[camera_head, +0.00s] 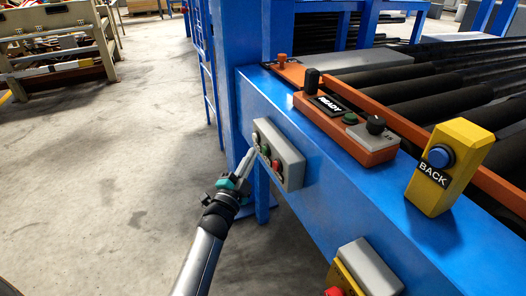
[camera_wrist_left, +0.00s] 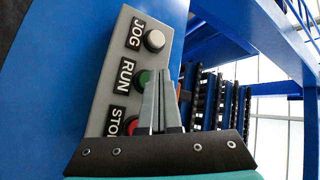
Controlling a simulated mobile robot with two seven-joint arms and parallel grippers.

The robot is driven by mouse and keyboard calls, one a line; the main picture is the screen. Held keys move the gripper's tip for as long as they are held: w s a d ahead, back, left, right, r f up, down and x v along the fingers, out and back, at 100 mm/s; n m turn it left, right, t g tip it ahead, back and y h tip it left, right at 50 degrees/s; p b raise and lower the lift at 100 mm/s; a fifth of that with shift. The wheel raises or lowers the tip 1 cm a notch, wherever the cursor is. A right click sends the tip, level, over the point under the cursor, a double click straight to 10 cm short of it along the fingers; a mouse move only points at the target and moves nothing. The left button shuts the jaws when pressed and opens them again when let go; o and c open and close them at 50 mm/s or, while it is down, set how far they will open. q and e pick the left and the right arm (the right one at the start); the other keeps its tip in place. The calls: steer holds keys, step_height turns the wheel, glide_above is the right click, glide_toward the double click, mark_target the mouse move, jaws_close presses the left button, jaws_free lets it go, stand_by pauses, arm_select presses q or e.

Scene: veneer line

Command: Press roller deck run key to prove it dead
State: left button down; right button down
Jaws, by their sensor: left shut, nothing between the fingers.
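The grey roller deck key box (camera_head: 287,157) is fixed to the side of the blue beam. In the left wrist view it carries a white JOG key (camera_wrist_left: 154,40), a green RUN key (camera_wrist_left: 142,77) and a red STOP key (camera_wrist_left: 131,126). My left gripper (camera_head: 250,152) is shut and empty, its tips close in front of the box. In the left wrist view the gripper tips (camera_wrist_left: 160,78) overlap the right edge of the RUN key. The fingers partly cover the RUN and STOP keys. I cannot tell whether they touch the RUN key. My right gripper is out of view.
An orange panel (camera_head: 312,108) with a READY label and a yellow BACK box (camera_head: 452,165) stand on the blue beam (camera_head: 330,200). A grey-and-yellow box (camera_head: 368,268) with a red button sits lower right. Dark rollers (camera_head: 430,100) lie behind.

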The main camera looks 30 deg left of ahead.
arm_select(q)
steer(key=shift+w+d, duration=0.3)
steer(key=shift+w, duration=0.05)
stand_by(0.3)
steer(key=shift+w+d+b, duration=0.25)
steer(key=shift+w+b, duration=0.05)
stand_by(0.5)
stand_by(0.3)
steer(key=shift+s+a+p, duration=0.35)
steer(key=shift+s+a, duration=0.2)
steer(key=shift+s, duration=0.1)
